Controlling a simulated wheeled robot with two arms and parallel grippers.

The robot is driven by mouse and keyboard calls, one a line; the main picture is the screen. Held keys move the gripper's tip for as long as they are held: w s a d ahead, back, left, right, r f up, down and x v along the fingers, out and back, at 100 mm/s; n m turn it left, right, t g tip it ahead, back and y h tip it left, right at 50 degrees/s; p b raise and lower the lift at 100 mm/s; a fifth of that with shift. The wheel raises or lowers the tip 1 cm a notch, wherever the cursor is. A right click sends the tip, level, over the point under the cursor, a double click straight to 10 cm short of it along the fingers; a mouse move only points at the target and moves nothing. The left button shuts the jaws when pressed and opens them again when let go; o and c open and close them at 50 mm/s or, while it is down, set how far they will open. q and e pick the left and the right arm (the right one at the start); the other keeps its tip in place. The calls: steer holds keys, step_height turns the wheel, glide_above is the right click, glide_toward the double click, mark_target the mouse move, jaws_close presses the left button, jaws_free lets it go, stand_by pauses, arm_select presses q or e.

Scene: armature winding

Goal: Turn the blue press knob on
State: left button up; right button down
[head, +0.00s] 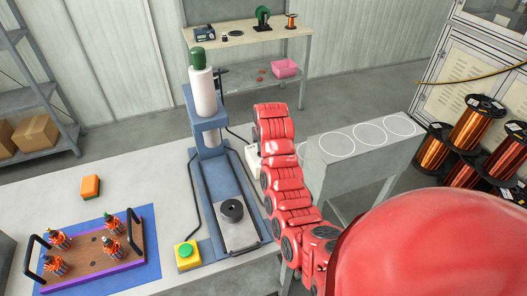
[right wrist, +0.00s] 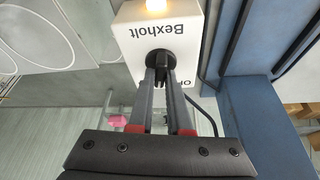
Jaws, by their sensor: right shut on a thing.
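The blue press (head: 208,125) stands on the bench, with a white cylinder and a green cap on top. Its white control box (head: 251,158) is beside the column, partly behind my red right arm. In the right wrist view the box (right wrist: 188,58) appears upside down, with the label "Bexholt" and a glowing amber lamp (right wrist: 157,5). The black knob (right wrist: 160,58) is on its face. My right gripper (right wrist: 162,72) is shut on the knob. Only part of the lettering beside the knob shows. My left gripper is not in view.
A yellow box with a green button (head: 187,255) sits left of the press bed. A wooden tray (head: 92,254) with several armatures lies on a blue mat. A grey stand (head: 362,150) with white circles and several copper spools (head: 478,122) are at right.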

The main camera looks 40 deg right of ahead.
steer(key=shift+w+f+m+g+h+b, duration=0.15)
steer(key=shift+m+g+h+b, duration=0.2)
steer(key=shift+m+b, duration=0.85)
steer(key=shift+m+g+h+b, duration=0.25)
steer(key=shift+m+h+b, duration=0.1)
steer(key=shift+m+b, duration=0.75)
steer(key=c, duration=0.9)
jaws_free()
steer(key=shift+o, duration=0.2)
